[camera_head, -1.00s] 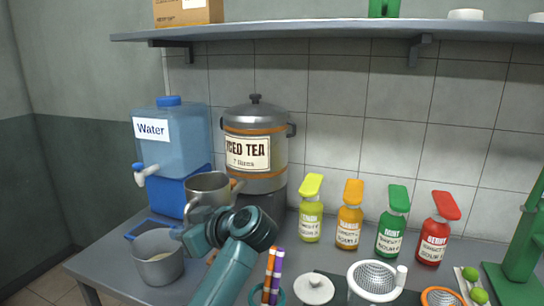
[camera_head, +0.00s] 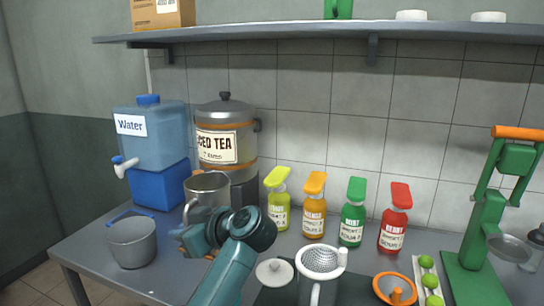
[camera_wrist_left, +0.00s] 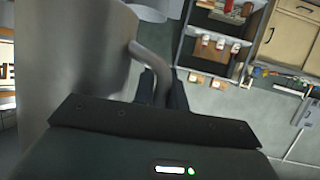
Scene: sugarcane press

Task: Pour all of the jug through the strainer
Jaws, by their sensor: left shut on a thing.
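The metal jug (camera_head: 208,187) is upright and raised in front of the iced tea dispenser in the head view. My left gripper (camera_head: 188,238) is shut on its handle. The left wrist view shows the jug's wall (camera_wrist_left: 75,55) close up and the handle (camera_wrist_left: 153,62) running between the fingers. The jug's contents cannot be seen. The strainer (camera_head: 320,259), with a white rim and mesh bowl, sits on top of a metal vessel (camera_head: 312,293) at the front, right of my gripper. The jug is left of the strainer and apart from it. My right gripper is not in view.
A grey pot (camera_head: 132,243) stands at the left. Behind are a water dispenser (camera_head: 150,140), the iced tea dispenser (camera_head: 226,150) and several syrup bottles (camera_head: 314,210). A white lid (camera_head: 275,272), an orange strainer (camera_head: 394,289) and a green press (camera_head: 488,220) stand at the front and right.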

